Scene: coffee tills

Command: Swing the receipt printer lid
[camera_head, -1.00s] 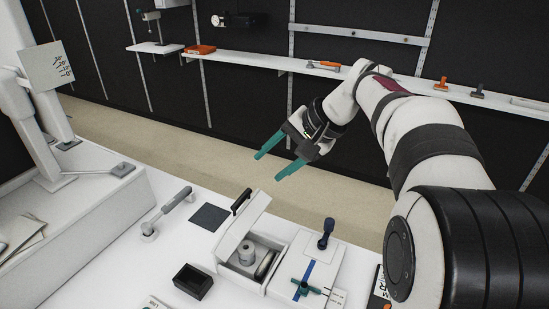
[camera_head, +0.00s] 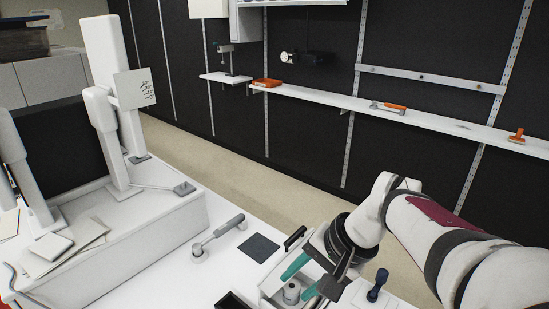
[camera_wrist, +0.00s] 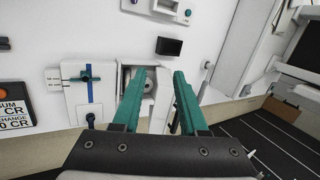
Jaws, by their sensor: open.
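The receipt printer (camera_head: 270,299) is a white box at the lower middle of the head view, partly hidden by my gripper. Its lid (camera_head: 272,277) stands raised and tilted, with a black handle (camera_head: 294,239) at its upper edge. A pale paper roll (camera_head: 291,291) shows in the open printer. My gripper (camera_head: 297,285) is open, with teal fingers above the printer beside the raised lid. In the wrist view, the fingers of my gripper (camera_wrist: 160,71) are apart, over the open printer with the roll (camera_wrist: 147,84). I cannot tell whether a finger touches the lid.
A white unit with a dark blue knob (camera_head: 377,285) stands right of the printer. A dark flat pad (camera_head: 259,247) and a grey-handled tool (camera_head: 220,236) lie to the left. A black open box (camera_head: 232,302) is nearby. A large white till stand (camera_head: 140,230) fills the left.

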